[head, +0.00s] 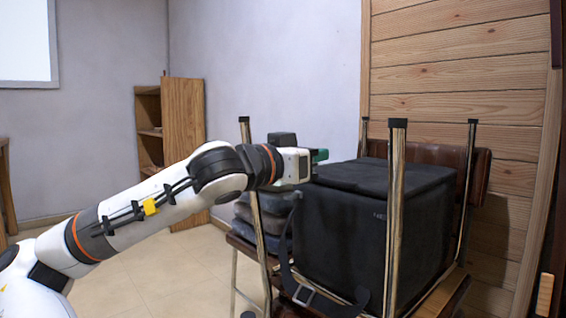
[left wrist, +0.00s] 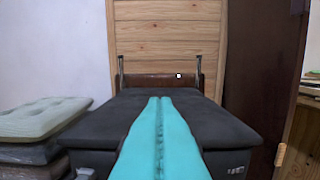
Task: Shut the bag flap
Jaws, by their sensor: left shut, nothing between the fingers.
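A black box-shaped bag (head: 345,235) sits on a chair at the right of the head view. Its black top flap (head: 385,176) lies over the bag's top, roughly level; I cannot tell whether its edge is fully down. In the left wrist view the flap (left wrist: 108,118) spreads on both sides of my fingers. My left gripper (head: 321,156) is at the bag's left top edge. Its teal fingers (left wrist: 160,101) are together with nothing between them, pointing across the flap. I cannot tell whether they touch it. My right gripper is not in view.
Upright chair posts (head: 396,215) stand around the bag. A dark strap with a buckle (head: 303,294) hangs at the bag's front left. Stacked cushions (left wrist: 40,118) lie beside it. A wood-panelled wall (head: 460,70) is behind; a wooden shelf (head: 186,130) stands farther back.

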